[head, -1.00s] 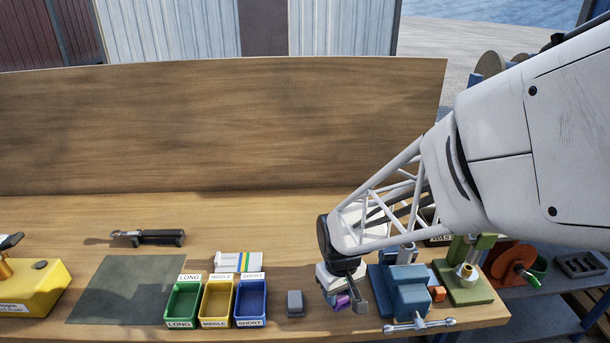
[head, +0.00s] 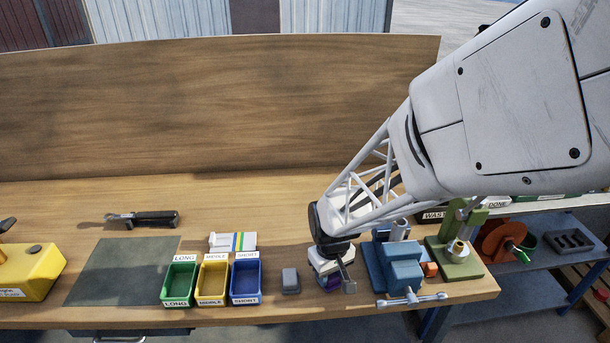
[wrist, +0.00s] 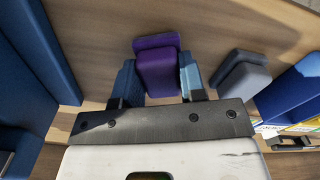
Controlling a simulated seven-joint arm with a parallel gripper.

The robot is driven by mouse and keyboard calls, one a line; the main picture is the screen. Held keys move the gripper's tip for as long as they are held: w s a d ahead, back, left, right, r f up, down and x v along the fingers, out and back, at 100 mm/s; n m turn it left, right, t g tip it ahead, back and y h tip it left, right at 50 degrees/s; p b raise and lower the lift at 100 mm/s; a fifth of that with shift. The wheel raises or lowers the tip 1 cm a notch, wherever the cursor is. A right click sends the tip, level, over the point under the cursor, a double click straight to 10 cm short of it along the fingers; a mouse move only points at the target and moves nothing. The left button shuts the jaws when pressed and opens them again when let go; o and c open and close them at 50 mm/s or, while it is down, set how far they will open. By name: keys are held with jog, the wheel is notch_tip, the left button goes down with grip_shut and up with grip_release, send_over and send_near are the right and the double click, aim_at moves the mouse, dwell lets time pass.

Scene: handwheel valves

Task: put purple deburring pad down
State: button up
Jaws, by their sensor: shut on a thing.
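The purple deburring pad (wrist: 157,72) sits between the two fingers of my gripper (wrist: 158,85) in the wrist view. The fingers are shut on its sides. In the head view my gripper (head: 333,284) points down at the bench, between a grey block and the blue vise, and only a little of the pad shows under it. The pad is at or just above the wooden bench top; I cannot tell whether it touches.
The grey block (head: 290,281) is close on the left, beside the blue SHORT bin (head: 246,284). The blue vise (head: 403,273) stands close on the right. The yellow (head: 212,284) and green (head: 179,286) bins are farther left.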

jog(key=shift+f, duration=0.2)
jog(key=o, duration=1)
jog(key=shift+c, duration=0.2)
jog(key=shift+r, duration=0.1)
notch_tip(320, 180, up, 12)
jog(key=shift+r, duration=0.1)
dwell(0.6)
jog(key=s+d+r+m+t, duration=0.1)
jog(key=s+d+r+m, duration=0.1)
jog(key=s+d+r, duration=0.2)
jog(key=s+d+r+m+t, duration=0.1)
jog(key=s+d+r+m, duration=0.1)
jog(key=s+r, duration=0.6)
jog(key=s+d, duration=0.1)
jog(key=s, duration=0.3)
jog(key=shift+d+m+t, duration=0.3)
jog(key=shift+d+m, duration=0.1)
